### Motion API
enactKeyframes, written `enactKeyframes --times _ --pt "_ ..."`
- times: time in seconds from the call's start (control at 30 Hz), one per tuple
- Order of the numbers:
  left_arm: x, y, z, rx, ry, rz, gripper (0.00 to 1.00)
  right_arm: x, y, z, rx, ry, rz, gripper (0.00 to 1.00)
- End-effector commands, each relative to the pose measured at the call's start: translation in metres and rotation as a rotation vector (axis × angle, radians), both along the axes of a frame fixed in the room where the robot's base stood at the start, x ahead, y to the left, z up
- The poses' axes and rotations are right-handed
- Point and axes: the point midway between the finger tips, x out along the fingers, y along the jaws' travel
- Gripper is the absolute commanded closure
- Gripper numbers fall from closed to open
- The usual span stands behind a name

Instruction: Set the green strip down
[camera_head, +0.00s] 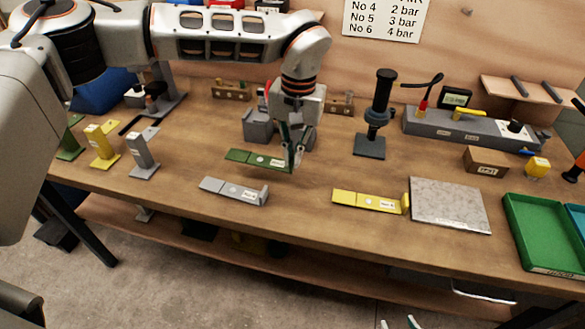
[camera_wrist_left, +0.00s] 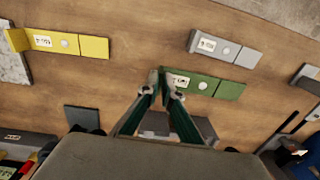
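The green strip (camera_head: 253,158) is a flat piece with a white label, over the table between the grey block and the grey strip. My left gripper (camera_head: 293,162) is shut on its right end, near the label. In the left wrist view, the fingertips (camera_wrist_left: 162,80) close on the end of the green strip (camera_wrist_left: 215,86), which lies flat and level. I cannot tell whether its underside touches the table. At the bottom edge of the head view, the two tips of my right gripper (camera_head: 399,323) show apart, with nothing seen between them.
A grey strip (camera_head: 232,191) lies in front of the green one, and a yellow strip (camera_head: 366,200) lies to the right beside a grey plate (camera_head: 450,205). A grey block (camera_head: 258,128) stands behind. Upright yellow (camera_head: 101,146) and grey (camera_head: 143,153) pieces stand left. A green tray (camera_head: 540,235) is far right.

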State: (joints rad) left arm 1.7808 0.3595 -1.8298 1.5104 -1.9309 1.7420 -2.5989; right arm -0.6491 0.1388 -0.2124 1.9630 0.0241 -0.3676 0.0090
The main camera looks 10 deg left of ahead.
Motion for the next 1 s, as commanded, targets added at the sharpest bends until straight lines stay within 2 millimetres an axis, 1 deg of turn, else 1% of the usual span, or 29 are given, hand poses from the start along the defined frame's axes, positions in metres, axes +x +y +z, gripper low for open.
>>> enactKeyframes --times 0.03,0.1,0.3,0.43,0.5,0.6,0.67,0.77,0.87,1.0 --pt "0.002 0.0 0.018 0.0 -0.007 0.0 1.0 0.0 0.0 0.001 0.0 -0.001 0.0 0.6" --pt "0.001 0.0 0.038 0.0 -0.006 0.001 1.0 0.001 0.0 0.002 0.001 -0.002 0.0 0.6" --pt "0.001 0.0 0.091 0.0 -0.005 0.001 1.0 0.001 0.0 0.005 0.0 -0.003 0.001 0.6" --pt "0.0 0.0 0.116 0.0 -0.003 0.001 1.0 0.001 0.0 0.007 0.0 -0.004 0.0 0.6" --pt "0.0 0.0 0.125 0.001 -0.003 -0.001 1.0 0.001 0.0 0.008 0.0 -0.004 0.0 0.6" --pt "0.0 0.0 0.135 0.001 -0.002 0.001 1.0 0.001 0.0 0.009 0.0 -0.004 0.0 0.6" --pt "0.0 0.004 0.135 0.003 -0.001 0.002 1.0 0.001 0.0 0.009 0.0 -0.004 0.0 0.6" --pt "-0.003 0.018 0.123 0.012 -0.004 0.007 1.0 0.001 0.0 0.008 -0.001 -0.003 0.001 0.6" --pt "-0.01 0.043 0.095 0.025 -0.006 0.018 1.0 0.001 -0.001 0.007 -0.002 -0.002 0.002 0.6" --pt "-0.032 0.08 0.049 0.034 -0.011 0.026 1.0 0.0 -0.001 0.006 -0.003 0.0 0.002 0.6"
